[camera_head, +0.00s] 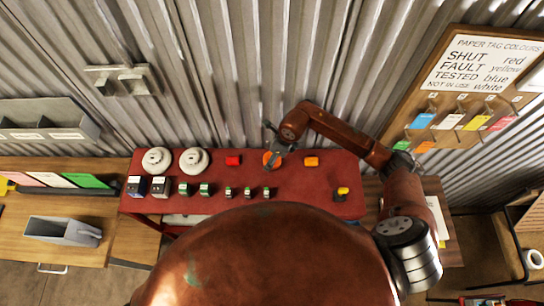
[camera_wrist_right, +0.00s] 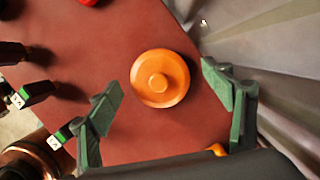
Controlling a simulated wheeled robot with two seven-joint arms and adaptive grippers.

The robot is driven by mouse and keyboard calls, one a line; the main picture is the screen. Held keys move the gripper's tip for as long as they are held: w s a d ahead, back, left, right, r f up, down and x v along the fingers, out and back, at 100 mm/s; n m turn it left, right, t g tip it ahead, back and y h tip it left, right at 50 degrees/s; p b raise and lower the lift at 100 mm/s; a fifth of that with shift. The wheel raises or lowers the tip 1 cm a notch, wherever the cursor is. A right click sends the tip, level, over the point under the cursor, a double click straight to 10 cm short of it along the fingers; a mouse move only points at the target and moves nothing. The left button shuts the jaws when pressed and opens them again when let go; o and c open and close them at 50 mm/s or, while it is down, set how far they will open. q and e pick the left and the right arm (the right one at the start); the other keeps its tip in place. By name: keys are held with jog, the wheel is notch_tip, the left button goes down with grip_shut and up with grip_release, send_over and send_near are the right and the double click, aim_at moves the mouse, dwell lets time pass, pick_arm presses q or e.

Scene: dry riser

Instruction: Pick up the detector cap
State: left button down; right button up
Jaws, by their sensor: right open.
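The detector cap looks like a round orange disc with a raised centre. In the right wrist view the cap (camera_wrist_right: 160,78) lies on the red bench top between my open fingers. My right gripper (camera_wrist_right: 162,82) is open and empty, with one green finger on each side of the cap and no visible contact. In the head view the orange cap (camera_head: 272,160) shows partly behind my right gripper (camera_head: 273,142), near the bench's back edge. My left gripper is not in view.
On the red bench (camera_head: 300,190), a red piece (camera_head: 233,160) lies left of the cap and an orange piece (camera_head: 311,161) right of it. Two white detectors (camera_head: 194,160) stand at the left, with several small green-labelled items in front. A corrugated wall (camera_head: 240,80) rises behind.

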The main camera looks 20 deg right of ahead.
jog(key=shift+x, duration=0.75)
jog(key=shift+c, duration=0.4)
jog(key=shift+s, duration=0.1)
jog(key=c, duration=0.7)
jog(key=shift+r, duration=0.1)
